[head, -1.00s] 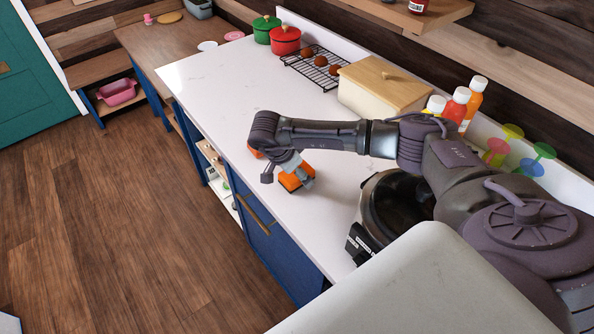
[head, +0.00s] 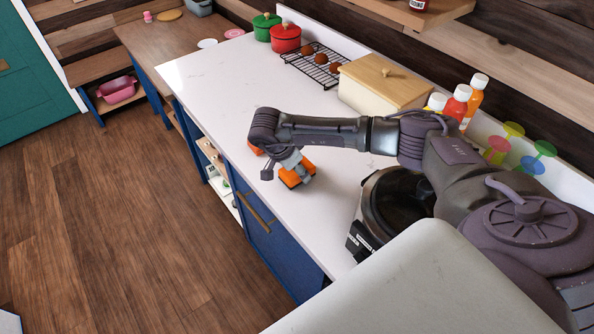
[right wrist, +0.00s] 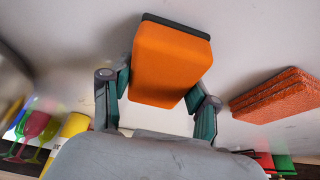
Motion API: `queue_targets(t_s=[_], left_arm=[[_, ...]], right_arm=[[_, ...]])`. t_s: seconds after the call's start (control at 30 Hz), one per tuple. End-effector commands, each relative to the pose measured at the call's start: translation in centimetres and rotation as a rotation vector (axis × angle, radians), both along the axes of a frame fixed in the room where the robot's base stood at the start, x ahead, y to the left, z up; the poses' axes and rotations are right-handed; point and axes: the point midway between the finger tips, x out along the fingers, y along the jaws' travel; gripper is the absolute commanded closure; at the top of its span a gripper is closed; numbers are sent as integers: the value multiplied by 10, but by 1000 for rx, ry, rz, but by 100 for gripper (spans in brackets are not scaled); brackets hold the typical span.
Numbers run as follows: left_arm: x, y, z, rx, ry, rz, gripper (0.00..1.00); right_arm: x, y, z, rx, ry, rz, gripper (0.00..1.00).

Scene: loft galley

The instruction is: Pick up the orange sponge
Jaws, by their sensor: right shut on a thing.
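The orange sponge (head: 297,177), an orange block with a dark layer along one side, is over the white counter, near its front edge. My right gripper (head: 294,168) is shut on it. In the right wrist view the sponge (right wrist: 172,65) sits between the two fingers of the gripper (right wrist: 160,88). I cannot tell whether the sponge touches the counter. My left gripper is not in view.
A red-orange textured block (right wrist: 277,95) lies beside the sponge, partly hidden by my arm in the head view. A black cooker (head: 396,203), a wooden-lidded box (head: 383,85), bottles (head: 458,101), a wire rack (head: 312,68) and pots (head: 285,37) stand around. The counter's middle is clear.

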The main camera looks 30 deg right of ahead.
Motion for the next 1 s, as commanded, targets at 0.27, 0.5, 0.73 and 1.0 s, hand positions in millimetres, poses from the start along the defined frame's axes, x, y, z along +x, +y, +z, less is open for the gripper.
queue_targets(t_s=[0.27, 0.5, 0.73, 1.0], left_arm=[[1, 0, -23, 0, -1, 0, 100], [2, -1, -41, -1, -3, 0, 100], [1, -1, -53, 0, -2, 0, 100], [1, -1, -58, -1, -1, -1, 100]], right_arm=[[-5, -6, 37, -2, -5, -1, 64], [-49, -35, 68, -1, -5, -1, 64], [-80, -56, 91, -2, -3, -1, 64], [-96, -65, 104, 0, -1, 0, 64]])
